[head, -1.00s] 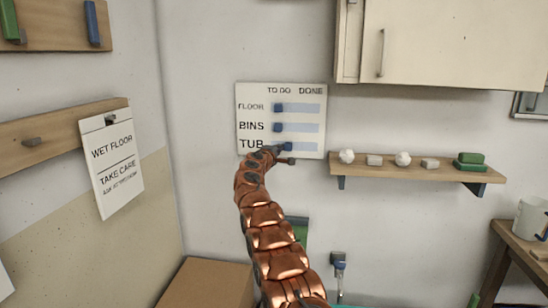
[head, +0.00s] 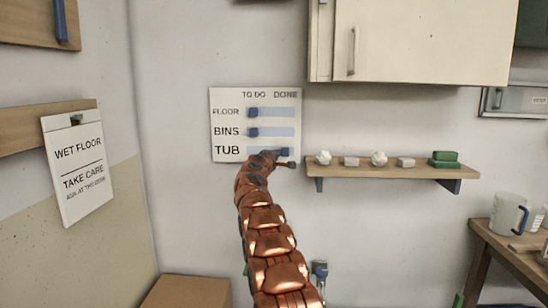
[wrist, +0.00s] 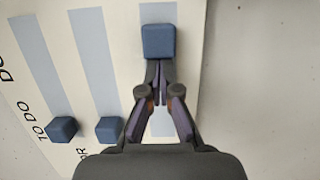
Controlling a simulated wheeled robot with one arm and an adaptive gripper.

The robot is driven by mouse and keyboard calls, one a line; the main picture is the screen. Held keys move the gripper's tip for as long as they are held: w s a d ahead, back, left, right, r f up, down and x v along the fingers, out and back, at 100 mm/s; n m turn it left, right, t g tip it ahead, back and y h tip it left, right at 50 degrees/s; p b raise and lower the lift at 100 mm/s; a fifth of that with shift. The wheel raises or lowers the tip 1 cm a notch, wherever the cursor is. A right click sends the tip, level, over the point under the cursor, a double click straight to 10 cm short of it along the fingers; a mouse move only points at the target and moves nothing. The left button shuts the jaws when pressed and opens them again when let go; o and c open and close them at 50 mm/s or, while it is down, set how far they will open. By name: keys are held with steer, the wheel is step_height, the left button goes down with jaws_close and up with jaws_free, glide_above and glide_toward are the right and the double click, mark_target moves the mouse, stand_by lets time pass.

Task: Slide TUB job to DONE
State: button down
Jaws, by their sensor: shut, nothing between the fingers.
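The job board (head: 218,122) hangs on the wall with rows FLOOR, BINS and TUB under TO DO and DONE. The blue TUB slider (head: 284,152) is near the right, DONE end of its pale track, partly hidden by my arm. In the wrist view the TUB slider (wrist: 158,40) has a short piece of track beyond it. My gripper (wrist: 157,66) is shut and empty, its fingertips at the slider's TO DO side, seemingly touching it. The FLOOR slider (head: 253,112) and BINS slider (head: 253,132) sit at the TO DO end.
A wooden shelf (head: 390,170) with several small items is right of the board, close to my gripper. A cabinet (head: 425,40) hangs above it. A WET FLOOR sign (head: 80,170) is on the left wall. A cardboard box (head: 185,292) stands below.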

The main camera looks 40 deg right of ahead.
steer(key=shift+s+d, duration=0.15)
steer(key=shift+d, duration=0.05)
steer(key=s+a+b, duration=0.2)
steer(key=a+b, duration=0.4)
steer(key=a, duration=0.5)
steer(key=shift+s+a, duration=0.3)
steer(key=shift+s, duration=0.1)
stand_by(0.5)
